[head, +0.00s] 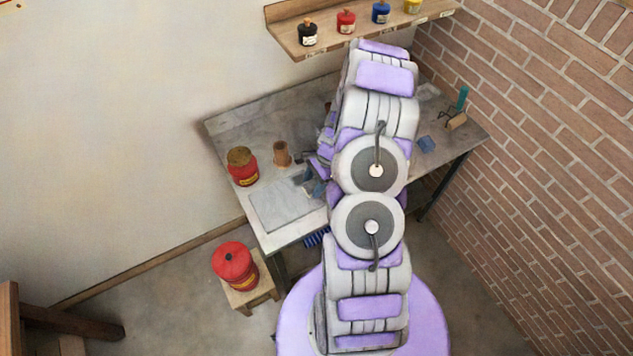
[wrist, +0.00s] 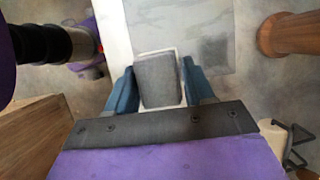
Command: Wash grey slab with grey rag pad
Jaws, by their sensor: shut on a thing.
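The grey slab (head: 283,207) lies flat on the front left of the workbench in the head view. In the wrist view the slab (wrist: 195,22) fills the upper middle, with a darker smudge (wrist: 213,50) on it. My gripper (wrist: 160,88) has its blue fingers closed on both sides of the grey rag pad (wrist: 157,78), which has a pale rim. The pad is at the slab's near edge in the wrist view; I cannot tell whether it touches. In the head view my gripper (head: 312,182) is partly hidden by my arm, just right of the slab, and the pad is not distinct.
A red can with a brown top (head: 242,167) and a wooden cylinder (head: 282,153) stand behind the slab on the workbench (head: 235,120). A red canister (head: 234,264) stands on a low stool. A shelf (head: 345,42) with several small pots hangs above. A brick wall is at right.

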